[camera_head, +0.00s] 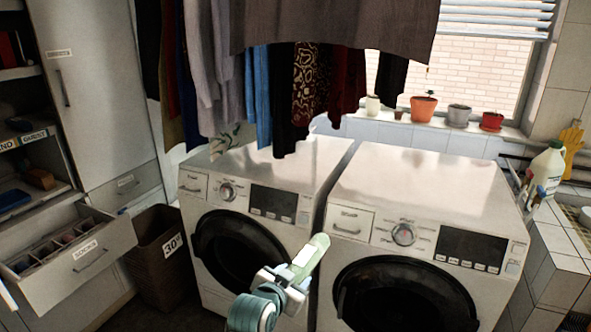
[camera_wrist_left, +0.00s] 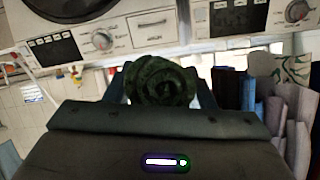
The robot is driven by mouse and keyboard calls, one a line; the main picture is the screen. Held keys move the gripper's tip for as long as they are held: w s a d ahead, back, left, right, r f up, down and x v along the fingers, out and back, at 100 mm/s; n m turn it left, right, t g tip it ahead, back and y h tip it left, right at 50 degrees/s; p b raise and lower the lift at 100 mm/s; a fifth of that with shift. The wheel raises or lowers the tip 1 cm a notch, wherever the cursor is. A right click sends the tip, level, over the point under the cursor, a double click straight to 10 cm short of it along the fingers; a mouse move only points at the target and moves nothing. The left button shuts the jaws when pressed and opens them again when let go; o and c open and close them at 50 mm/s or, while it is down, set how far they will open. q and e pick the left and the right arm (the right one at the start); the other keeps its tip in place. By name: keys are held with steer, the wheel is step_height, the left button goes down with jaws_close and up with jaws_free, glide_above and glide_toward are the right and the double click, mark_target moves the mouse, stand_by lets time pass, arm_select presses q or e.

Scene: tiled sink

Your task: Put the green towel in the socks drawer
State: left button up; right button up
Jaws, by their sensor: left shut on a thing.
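My left gripper (camera_head: 300,274) is in front of the two washing machines in the head view, shut on the rolled green towel (camera_head: 314,252). The towel looks pale green there and dark green in the left wrist view (camera_wrist_left: 162,82), where its coiled end sits between the fingers. The socks drawer (camera_head: 100,258) is at the lower left of the head view, pulled open, with a label on its front and dividers inside. Several small dark items lie in its compartments. The gripper is well to the right of the drawer. My right gripper is in neither view.
A brown basket (camera_head: 160,262) marked 30 stands between the drawer and the left washer (camera_head: 290,172). The right washer (camera_head: 425,190) stands beside it. Clothes (camera_head: 255,95) hang above the left washer. Potted plants (camera_head: 424,106) line the windowsill. A tall cabinet (camera_head: 95,100) stands behind the drawer.

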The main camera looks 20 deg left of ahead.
arm_select(q)
steer(key=w+a+f+p, duration=0.1)
steer(key=w+a+p, duration=0.2)
steer(key=w+a, duration=0.8)
steer(key=w+a+p, duration=0.1)
steer(key=w+a, duration=0.3)
steer(key=a, duration=0.2)
steer(key=w+a+r+n+y+p, duration=0.1)
steer(key=w+a, duration=0.3)
steer(key=a, duration=0.3)
steer(key=shift+w+a+r+p, duration=0.2)
steer(key=shift+w+r+p, duration=0.1)
steer(key=shift+p, duration=0.1)
